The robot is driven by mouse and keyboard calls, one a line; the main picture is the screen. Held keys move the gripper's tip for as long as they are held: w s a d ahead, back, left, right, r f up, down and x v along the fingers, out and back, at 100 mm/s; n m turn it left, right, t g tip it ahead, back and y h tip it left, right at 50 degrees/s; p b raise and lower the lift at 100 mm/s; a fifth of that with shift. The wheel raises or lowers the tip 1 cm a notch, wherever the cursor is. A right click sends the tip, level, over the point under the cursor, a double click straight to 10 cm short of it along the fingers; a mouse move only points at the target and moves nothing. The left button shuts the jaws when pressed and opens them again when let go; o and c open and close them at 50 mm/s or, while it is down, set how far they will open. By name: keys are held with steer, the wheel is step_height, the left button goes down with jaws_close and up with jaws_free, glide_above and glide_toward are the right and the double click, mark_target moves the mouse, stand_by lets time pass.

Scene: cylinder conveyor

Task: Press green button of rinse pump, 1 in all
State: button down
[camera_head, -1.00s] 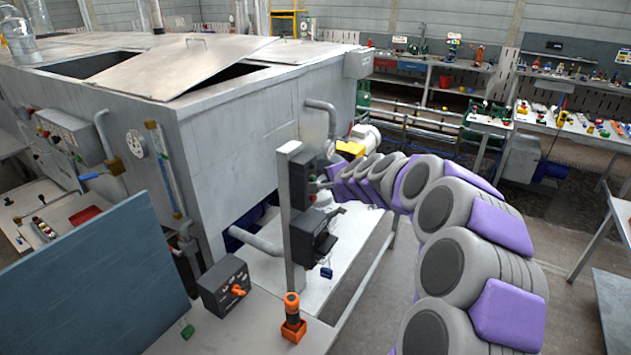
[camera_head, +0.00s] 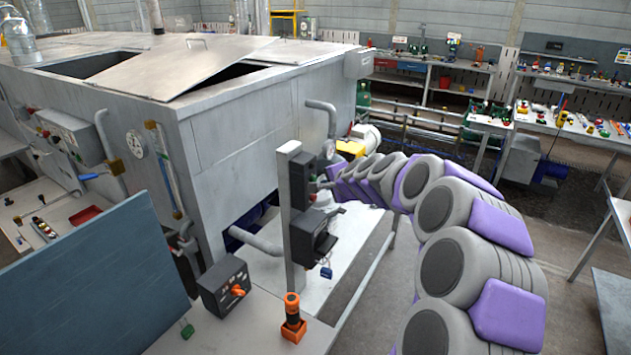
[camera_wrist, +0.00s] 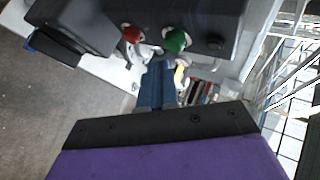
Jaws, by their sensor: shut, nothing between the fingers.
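The green button (camera_wrist: 176,41) shows in the upper middle of the wrist view, on the dark face of a control box (camera_wrist: 205,22). A red button (camera_wrist: 131,34) sits to its left on the same face. In the head view a dark control box (camera_head: 302,180) is fixed to a grey post, and my arm reaches toward its right side. My gripper (camera_head: 322,186) is small there, close to that box, and shut with nothing in it. I cannot tell from these views whether its tip touches the green button.
The grey post (camera_head: 289,235) stands left of my gripper. A second dark box (camera_head: 310,234) is mounted lower on it. A large grey tank (camera_head: 235,135) fills the left and middle. A table holds a dark switch box (camera_head: 224,288) and an orange-black item (camera_head: 293,318).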

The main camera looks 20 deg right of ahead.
steer(key=shift+w, duration=0.1)
steer(key=shift+w+a+r+p, duration=0.1)
steer(key=shift+w+a+p, duration=0.1)
steer(key=shift+a+p, duration=0.1)
steer(key=shift+w+a, duration=0.25)
steer(key=shift+w, duration=0.1)
stand_by(1.0)
stand_by(0.3)
steer(key=shift+s+d, duration=0.5)
steer(key=shift+s, duration=0.2)
steer(key=s+d, duration=0.1)
steer(key=s, duration=0.1)
steer(key=s+d, duration=0.2)
steer(key=shift+b, duration=0.4)
stand_by(0.6)
